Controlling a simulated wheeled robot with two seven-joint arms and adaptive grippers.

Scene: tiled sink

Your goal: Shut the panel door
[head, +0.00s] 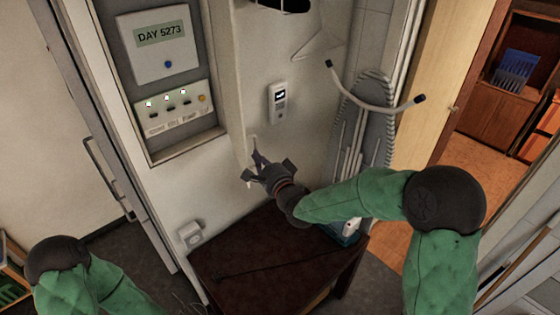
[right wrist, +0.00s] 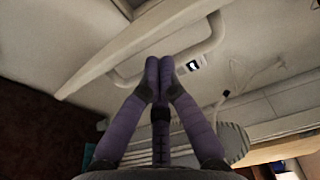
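The panel door (head: 228,95) is a pale board standing open at the right side of the recessed control panel (head: 163,75), seen nearly edge-on. In the right wrist view, the door (right wrist: 140,38) runs diagonally, with a pale looped handle (right wrist: 201,49) beside it. My right gripper (head: 254,166) is at the handle near the door's lower part. In the right wrist view, its purple fingers (right wrist: 158,68) are together and their tips cover the handle's middle. I cannot tell whether they touch it. My left arm shows at the lower left; its gripper is out of view.
A dark brown table (head: 265,260) stands below my right gripper. A small wall device (head: 278,102) and an ironing board (head: 368,120) are to the right. A wooden door (head: 445,85) stands open farther right. A grey door with a handle (head: 108,178) is at left.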

